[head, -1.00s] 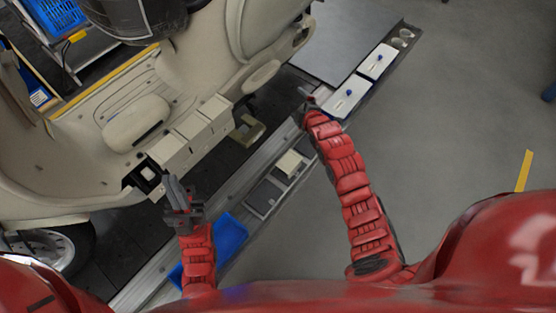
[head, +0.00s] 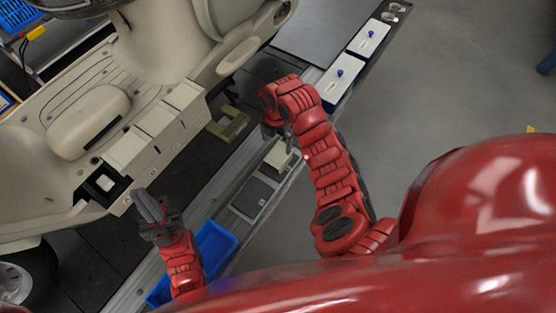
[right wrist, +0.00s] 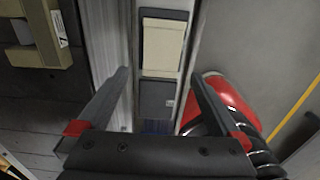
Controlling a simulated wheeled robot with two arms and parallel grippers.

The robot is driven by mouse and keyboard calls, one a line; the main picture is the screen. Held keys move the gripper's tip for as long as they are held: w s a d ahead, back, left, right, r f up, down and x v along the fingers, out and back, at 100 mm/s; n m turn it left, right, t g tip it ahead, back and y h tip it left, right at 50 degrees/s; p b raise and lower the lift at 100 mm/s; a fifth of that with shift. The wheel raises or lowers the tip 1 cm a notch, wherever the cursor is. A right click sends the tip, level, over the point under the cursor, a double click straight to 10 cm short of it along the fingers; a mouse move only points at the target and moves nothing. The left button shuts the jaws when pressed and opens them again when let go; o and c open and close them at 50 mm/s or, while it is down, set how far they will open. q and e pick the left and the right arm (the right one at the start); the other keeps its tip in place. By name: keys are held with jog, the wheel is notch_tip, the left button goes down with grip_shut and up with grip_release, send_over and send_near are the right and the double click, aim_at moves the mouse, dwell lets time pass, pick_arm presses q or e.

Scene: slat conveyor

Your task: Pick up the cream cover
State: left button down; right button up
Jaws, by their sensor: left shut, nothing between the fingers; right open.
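The cream cover (head: 280,157) is a flat rectangular piece in the tray strip on the conveyor's near edge. In the right wrist view the cream cover (right wrist: 163,46) lies ahead, between the lines of the two fingers. My right gripper (right wrist: 159,77) is open, with nothing between its fingers. In the head view my right gripper (head: 284,136) is close to the cover, mostly hidden by its own wrist. My left gripper (head: 147,206) is shut and empty, beside the cream vehicle body's open square compartment (head: 105,184).
Dark grey panels (head: 252,196) lie in the strip beside the cover. A blue bin (head: 212,245) is near my left arm. White boxes with blue knobs (head: 341,80) stand further along. A cream bracket (head: 228,123) sits on the dark slats.

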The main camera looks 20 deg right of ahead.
send_over(279, 155)
jog(key=a, duration=0.1)
notch_tip(279, 155, down, 5)
jog(key=shift+s+r, duration=0.15)
jog(key=shift+w+d+f+b, duration=0.1)
jog(key=shift+d+f, duration=0.05)
jog(key=shift+f, duration=0.6)
jog(key=shift+w+d+f+b, duration=0.1)
jog(key=shift+d+f+b, duration=0.1)
jog(key=shift+f, duration=0.55)
jog(key=shift+w+d+f+b, duration=0.1)
jog(key=shift+d+f, duration=0.05)
jog(key=shift+f, duration=1.25)
jog(key=shift+s, duration=0.1)
jog(key=c, duration=1.2)
